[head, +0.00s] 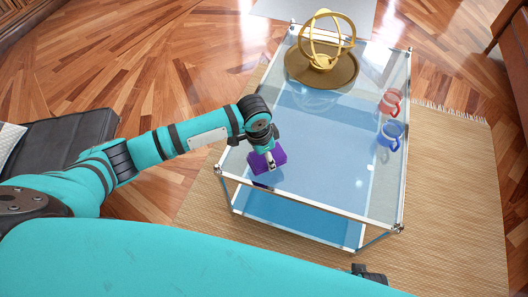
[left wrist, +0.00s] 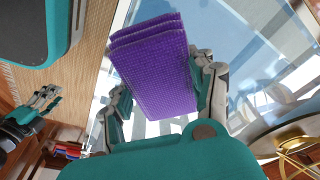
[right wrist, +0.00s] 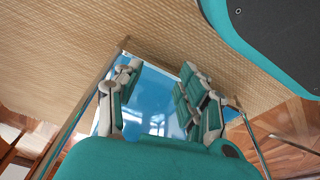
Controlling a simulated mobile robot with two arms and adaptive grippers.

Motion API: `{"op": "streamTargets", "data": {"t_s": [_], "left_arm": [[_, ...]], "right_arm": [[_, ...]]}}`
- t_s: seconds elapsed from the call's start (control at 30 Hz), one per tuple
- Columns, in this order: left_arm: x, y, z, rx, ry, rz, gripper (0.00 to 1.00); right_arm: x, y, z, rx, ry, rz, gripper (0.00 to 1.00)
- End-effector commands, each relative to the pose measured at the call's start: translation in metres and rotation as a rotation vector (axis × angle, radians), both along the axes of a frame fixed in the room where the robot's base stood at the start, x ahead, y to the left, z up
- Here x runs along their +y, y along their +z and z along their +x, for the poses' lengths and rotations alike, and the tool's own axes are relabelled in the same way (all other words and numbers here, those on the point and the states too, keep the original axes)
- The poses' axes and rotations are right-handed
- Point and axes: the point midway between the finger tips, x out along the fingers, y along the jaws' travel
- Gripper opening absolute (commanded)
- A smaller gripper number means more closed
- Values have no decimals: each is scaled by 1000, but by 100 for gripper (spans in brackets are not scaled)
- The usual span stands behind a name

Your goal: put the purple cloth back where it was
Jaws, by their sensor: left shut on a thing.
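The purple cloth (head: 256,162) is a folded, textured block over the near left part of the glass table (head: 310,185). My left gripper (head: 270,158) reaches down onto it from above. In the left wrist view the purple cloth (left wrist: 155,70) sits between both fingers of my left gripper (left wrist: 165,95), which is shut on it. A dark purple reflection shows in the glass below it; I cannot tell whether the cloth touches the glass. My right gripper (right wrist: 158,85) is open and empty, low by the table's near end, with the blue lower shelf (right wrist: 155,100) beyond its fingers.
A golden ring ornament (head: 328,42) on a round brown base (head: 322,72) stands at the table's far end. A red mug (head: 389,102) and a blue mug (head: 390,136) stand by the right edge. The middle of the glass is clear. A dark cushioned seat (head: 70,140) is at left.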

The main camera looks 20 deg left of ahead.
Motion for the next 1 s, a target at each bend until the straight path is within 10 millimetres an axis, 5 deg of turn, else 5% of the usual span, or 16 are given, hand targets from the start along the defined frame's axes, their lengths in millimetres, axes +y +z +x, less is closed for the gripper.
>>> {"op": "streamTargets", "data": {"t_s": [0.23, 0.6, 1.0], "left_arm": [[16, -4, 34, -1, 1, -2, 21], [17, -39, 35, 0, 0, -1, 21], [17, -43, 34, 1, 0, -1, 21]], "right_arm": [[1, 25, 11, -16, -3, 2, 40], [2, 63, 20, -37, -6, 3, 40], [2, 70, 20, -33, -7, 3, 40]]}}
